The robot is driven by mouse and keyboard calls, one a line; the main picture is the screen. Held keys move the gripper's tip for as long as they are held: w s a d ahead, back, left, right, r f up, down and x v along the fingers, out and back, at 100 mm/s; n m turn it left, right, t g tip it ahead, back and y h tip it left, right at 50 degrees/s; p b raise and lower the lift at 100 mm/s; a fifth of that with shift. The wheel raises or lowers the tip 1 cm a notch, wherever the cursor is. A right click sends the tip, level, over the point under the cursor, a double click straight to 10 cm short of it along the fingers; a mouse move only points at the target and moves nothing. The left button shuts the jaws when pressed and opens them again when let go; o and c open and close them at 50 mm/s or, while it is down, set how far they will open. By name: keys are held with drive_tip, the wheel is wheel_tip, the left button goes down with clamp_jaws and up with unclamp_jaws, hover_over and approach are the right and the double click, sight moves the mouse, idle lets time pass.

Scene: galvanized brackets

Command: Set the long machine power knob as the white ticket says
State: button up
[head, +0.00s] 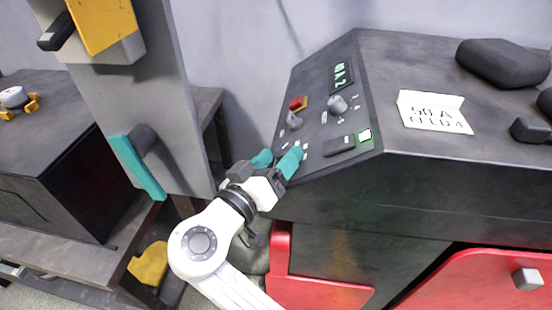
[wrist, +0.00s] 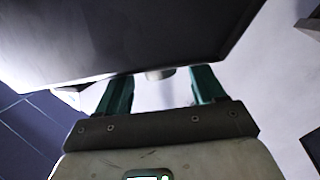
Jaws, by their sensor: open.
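The white ticket (head: 433,112) stands on the dark machine top and reads "50 A FEED 4". The machine's sloped control panel (head: 310,135) carries a grey knob (head: 337,104) near its middle and a second grey knob (head: 294,120) to the left. A display (head: 342,75) with green characters sits at the panel's upper end; I cannot read it surely. My gripper (head: 277,158) is open at the panel's lower left edge, apart from both knobs. In the wrist view my gripper (wrist: 160,82) has its teal fingers spread, with a small grey rounded thing (wrist: 160,74) beyond the gap.
A red button (head: 298,103) sits beside the left knob. A grey post (head: 170,90) stands left of my arm. Red doors (head: 480,280) are below the machine.

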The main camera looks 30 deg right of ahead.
drive_tip(key=shift+r, duration=0.5)
wheel_tip(320, 180, up, 3)
drive_tip(key=shift+s+f, duration=0.15)
drive_tip(key=s+r, duration=0.9)
drive_tip(key=s, duration=0.4)
drive_tip(key=shift+s+r, duration=0.15)
drive_tip(key=shift+s, duration=0.2)
drive_tip(key=shift+w+p, duration=0.1)
drive_tip(key=shift+p, duration=0.2)
drive_tip(key=w+a+f+n+t+y+p, duration=0.3)
drive_tip(key=w+f+n+y+p, duration=0.45)
drive_tip(key=f+p, duration=0.3)
drive_tip(key=shift+m, duration=0.25)
drive_tip(key=x, duration=0.3)
drive_tip(key=p+x, duration=0.1)
drive_tip(key=x, duration=0.2)
drive_tip(key=p+x, duration=0.1)
drive_tip(key=x, duration=0.2)
drive_tip(key=shift+w+d+r, duration=0.2)
drive_tip(key=shift+w+d, duration=0.05)
drive_tip(key=shift+d, duration=0.1)
